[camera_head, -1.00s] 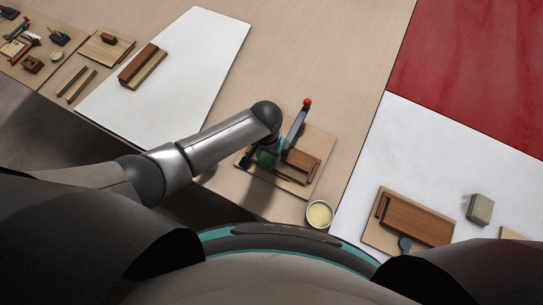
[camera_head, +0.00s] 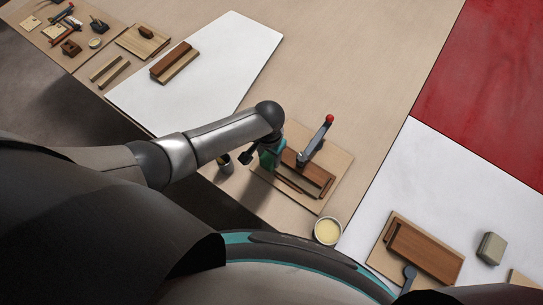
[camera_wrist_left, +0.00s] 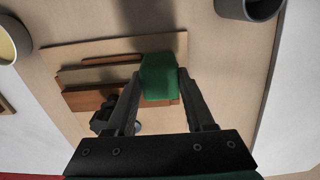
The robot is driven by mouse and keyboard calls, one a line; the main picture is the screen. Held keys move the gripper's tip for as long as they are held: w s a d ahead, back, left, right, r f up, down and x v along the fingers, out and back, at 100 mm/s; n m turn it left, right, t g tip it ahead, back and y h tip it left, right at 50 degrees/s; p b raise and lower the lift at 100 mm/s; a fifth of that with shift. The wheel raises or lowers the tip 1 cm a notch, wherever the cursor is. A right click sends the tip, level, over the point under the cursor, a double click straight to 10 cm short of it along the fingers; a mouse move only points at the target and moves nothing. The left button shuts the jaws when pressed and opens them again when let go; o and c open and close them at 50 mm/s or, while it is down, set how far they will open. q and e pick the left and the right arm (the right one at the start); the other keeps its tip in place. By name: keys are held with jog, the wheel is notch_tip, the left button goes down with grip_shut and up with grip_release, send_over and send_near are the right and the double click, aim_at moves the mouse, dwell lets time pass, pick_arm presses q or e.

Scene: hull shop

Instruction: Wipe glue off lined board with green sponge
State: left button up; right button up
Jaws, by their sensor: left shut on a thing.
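My left gripper (camera_wrist_left: 160,82) is shut on the green sponge (camera_wrist_left: 160,76), with one finger on either side. In the head view the left gripper (camera_head: 268,158) is over the left side of a light wooden board (camera_head: 337,170); the same board shows in the wrist view (camera_wrist_left: 60,50). The board carries brown wood pieces (camera_head: 304,176) and a clamp with a red-tipped handle (camera_head: 329,119). I cannot make out lines or glue on the board. I cannot tell whether the sponge touches it. My right gripper is not in view.
A dark grey cup (camera_head: 225,164) stands left of the board, and a bowl of yellowish stuff (camera_head: 327,231) at its near corner. Another board with a brown block (camera_head: 425,247) and a grey-green block (camera_head: 491,248) lie on the right white panel. The bench beyond the clamp is clear.

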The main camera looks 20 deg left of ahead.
pick_arm(q)
jog(key=shift+s+d+f+p, duration=0.15)
jog(key=shift+s+d, duration=0.3)
jog(key=shift+d, duration=0.65)
jog(key=shift+s+d+r+p, duration=0.15)
jog(key=shift+s+d, duration=0.3)
jog(key=shift+d, duration=0.65)
jog(key=shift+s+d+f+p, duration=0.15)
jog(key=shift+s+d, duration=0.3)
jog(key=shift+d, duration=0.65)
notch_tip(320, 180, up, 7)
jog(key=p, duration=0.7)
jog(key=shift+w+a, duration=0.1)
jog(key=shift+w, duration=0.05)
